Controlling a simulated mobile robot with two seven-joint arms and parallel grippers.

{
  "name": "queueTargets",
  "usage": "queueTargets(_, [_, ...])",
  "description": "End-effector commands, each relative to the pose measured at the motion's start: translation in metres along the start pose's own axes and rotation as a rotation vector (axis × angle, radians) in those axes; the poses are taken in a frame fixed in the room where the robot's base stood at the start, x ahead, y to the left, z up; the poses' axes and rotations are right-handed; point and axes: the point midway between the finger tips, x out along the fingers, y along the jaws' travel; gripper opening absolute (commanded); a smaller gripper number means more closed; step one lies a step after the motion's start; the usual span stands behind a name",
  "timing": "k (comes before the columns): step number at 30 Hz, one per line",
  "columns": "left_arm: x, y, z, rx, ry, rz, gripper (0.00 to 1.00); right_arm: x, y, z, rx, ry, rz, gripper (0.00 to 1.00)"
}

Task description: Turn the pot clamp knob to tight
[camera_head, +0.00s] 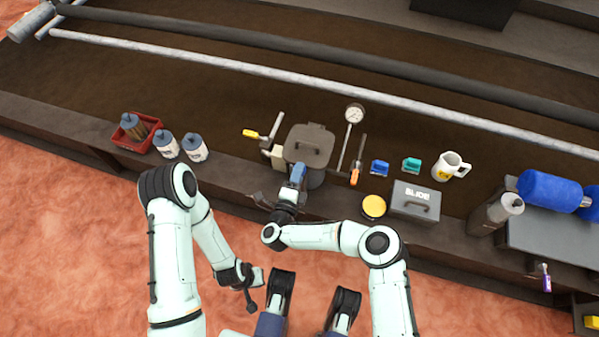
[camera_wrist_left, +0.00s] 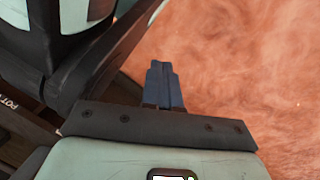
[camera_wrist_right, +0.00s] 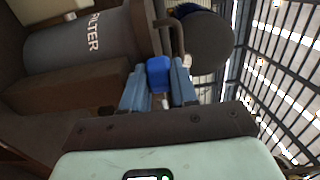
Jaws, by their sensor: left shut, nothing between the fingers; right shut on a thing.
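The grey lidded pot (camera_head: 308,146) stands on the dark bench in the head view, with a handle on its lid. My right gripper (camera_head: 298,173) is at the front of the pot. In the right wrist view its fingers are closed around a blue knob (camera_wrist_right: 159,74), which sits beside a grey body. The knob is mostly hidden in the head view, and I cannot read whether it is tight. My left gripper (camera_head: 258,277) is shut and empty, low in front of the bench over the reddish floor. Its fingers also show together in the left wrist view (camera_wrist_left: 163,85).
A dial thermometer (camera_head: 354,115), an orange-handled tool (camera_head: 355,176) and a yellow tin (camera_head: 374,206) lie right of the pot. White canisters (camera_head: 195,148) and a red bin (camera_head: 137,133) stand left.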

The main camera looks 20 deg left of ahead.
Motion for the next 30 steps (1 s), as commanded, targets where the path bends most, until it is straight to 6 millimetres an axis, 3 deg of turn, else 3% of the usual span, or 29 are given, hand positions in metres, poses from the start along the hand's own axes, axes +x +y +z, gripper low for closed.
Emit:
queueTargets(15, [0.022, -0.028, 0.035, -0.039, -0.125, -0.055, 0.0, 0.001, 0.002, 0.008, 0.0, 0.433, 0.001, 0.0])
queueTargets(30, [0.026, -0.037, 0.047, -0.052, -0.167, -0.073, 0.0, 0.003, 0.001, 0.009, 0.001, 0.584, 0.001, 0.0])
